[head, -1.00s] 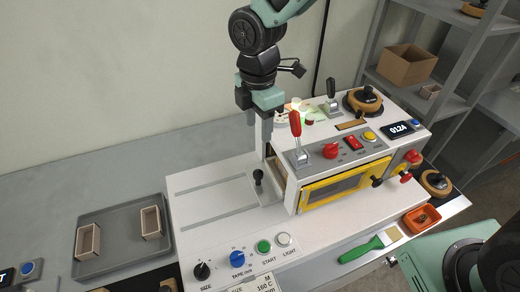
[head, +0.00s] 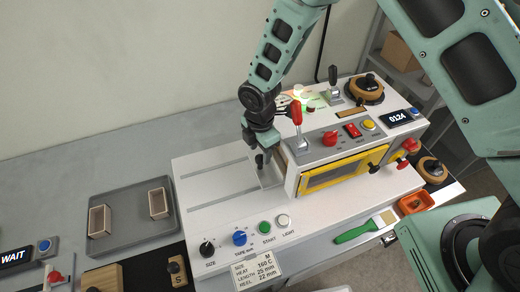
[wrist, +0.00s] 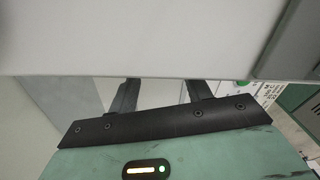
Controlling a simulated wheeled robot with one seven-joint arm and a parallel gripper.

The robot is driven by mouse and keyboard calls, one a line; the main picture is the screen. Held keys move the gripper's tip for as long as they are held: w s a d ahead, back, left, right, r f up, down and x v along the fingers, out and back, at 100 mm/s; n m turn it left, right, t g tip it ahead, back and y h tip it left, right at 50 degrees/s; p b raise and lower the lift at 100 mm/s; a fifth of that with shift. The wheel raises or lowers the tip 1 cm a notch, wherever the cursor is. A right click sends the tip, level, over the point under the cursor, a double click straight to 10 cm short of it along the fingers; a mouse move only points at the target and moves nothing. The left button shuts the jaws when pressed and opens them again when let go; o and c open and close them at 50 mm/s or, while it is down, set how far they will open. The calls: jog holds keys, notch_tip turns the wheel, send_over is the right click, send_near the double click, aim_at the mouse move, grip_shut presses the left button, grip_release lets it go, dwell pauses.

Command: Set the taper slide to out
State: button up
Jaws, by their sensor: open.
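The white box former fills the middle of the head view. What looks like the taper slide, a pale plate (head: 268,182), lies on its deck left of the yellow-framed window. Its upright black knob is hidden or merges with my dark fingers. My gripper (head: 263,163) is low over this plate, pointing down, beside the machine's raised housing. In the wrist view my two fingers (wrist: 160,92) are apart, with their ends hidden behind a white machine surface (wrist: 130,40). Contact with the knob cannot be told.
The raised housing (head: 291,178) with a red-handled lever (head: 297,113) stands close right of my gripper. Front knobs and buttons (head: 239,238) line the deck's near edge. A grey tray (head: 130,243) with two small boxes is at left. The slotted deck left of the slide is clear.

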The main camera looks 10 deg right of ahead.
jog(key=shift+f, duration=1.05)
grip_shut()
jog(key=s+a+b, duration=0.1)
jog(key=a+b, duration=0.1)
jog(key=a, duration=0.4)
jog(key=s+a+b, duration=0.1)
jog(key=a+b, duration=0.1)
jog(key=a, duration=0.5)
jog(key=s+a+b, duration=0.2)
jog(key=a+b, duration=0.1)
jog(key=a, duration=0.3)
jog(key=shift+a, duration=0.4)
jog(key=shift+r, duration=0.1)
grip_release()
